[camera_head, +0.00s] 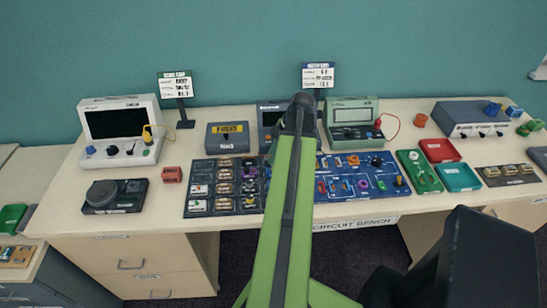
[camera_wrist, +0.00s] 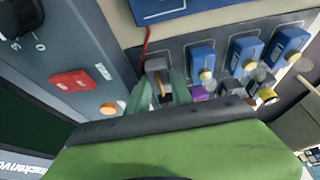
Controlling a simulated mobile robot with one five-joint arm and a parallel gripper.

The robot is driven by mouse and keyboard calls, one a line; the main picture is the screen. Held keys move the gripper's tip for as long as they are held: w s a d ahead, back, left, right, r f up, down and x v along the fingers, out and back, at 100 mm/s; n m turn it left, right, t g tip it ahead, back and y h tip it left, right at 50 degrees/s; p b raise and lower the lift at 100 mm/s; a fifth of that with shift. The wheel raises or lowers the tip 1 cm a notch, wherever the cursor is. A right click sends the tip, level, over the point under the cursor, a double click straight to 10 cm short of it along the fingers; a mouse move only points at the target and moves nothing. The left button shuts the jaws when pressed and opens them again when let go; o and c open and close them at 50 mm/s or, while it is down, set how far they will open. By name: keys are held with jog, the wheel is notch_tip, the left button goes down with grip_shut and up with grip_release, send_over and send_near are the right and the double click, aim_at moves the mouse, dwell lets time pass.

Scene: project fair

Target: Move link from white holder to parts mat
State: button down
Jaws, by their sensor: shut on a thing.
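In the wrist view my gripper (camera_wrist: 160,92) has its two greenish fingers closed around a small, thin orange-brown piece (camera_wrist: 161,88), which seems to be the link. A pale grey block (camera_wrist: 156,65), perhaps the white holder, is right at the fingertips; I cannot tell whether the piece is still seated in it. In the head view my green arm reaches to the back middle of the bench and hides the gripper and the link. A blue mat (camera_head: 333,188) with several small coloured parts lies right of my arm; it may be the parts mat.
A dark board (camera_head: 188,205) with labelled parts lies left of the arm. In the wrist view, several blue blocks (camera_wrist: 246,53) stand right of the fingers, and a grey instrument (camera_wrist: 95,50) with a red button is close on the left.

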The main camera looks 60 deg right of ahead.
jog(key=shift+f, duration=0.2)
jog(key=c, duration=1.4)
grip_release()
jog(key=shift+r, duration=0.1)
jog(key=shift+r, duration=0.1)
jog(key=shift+r, duration=0.3)
jog(key=p+v, duration=1.1)
jog(key=shift+r, duration=0.25)
jog(key=shift+s+d, duration=0.1)
